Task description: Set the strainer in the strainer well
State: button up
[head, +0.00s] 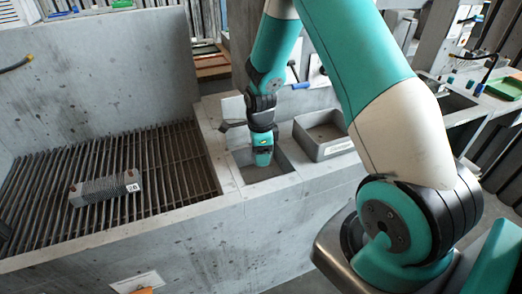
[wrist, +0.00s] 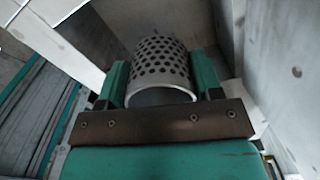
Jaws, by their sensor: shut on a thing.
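The strainer (wrist: 162,66) is a grey metal cylinder with rows of round holes and a plain rim. In the wrist view it sits between the two teal fingers of my gripper (wrist: 162,82), which is shut on it. In the head view my gripper (head: 263,157) points down into the opening of the strainer well (head: 266,174), a square recess in the concrete ledge. The strainer is hidden there behind the gripper and the well's edge. I cannot tell whether it touches the well's floor.
A grey open bin (head: 325,150) stands on the ledge just right of the well. To the left, a ribbed grey block (head: 105,188) with a white label lies on a barred grate (head: 165,165). Concrete walls (wrist: 287,75) rise close beside the gripper in the wrist view.

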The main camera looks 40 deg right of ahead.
jog(key=shift+f+b, duration=0.7)
jog(key=shift+f, duration=0.45)
jog(key=shift+f, duration=0.1)
jog(key=shift+f+b, duration=1.05)
jog(key=shift+f, duration=0.35)
jog(key=shift+f, duration=0.1)
jog(key=shift+f+b, duration=0.8)
jog(key=shift+f, duration=0.3)
jog(key=shift+f, duration=0.15)
jog(key=o, duration=1.1)
jog(key=shift+c, duration=0.2)
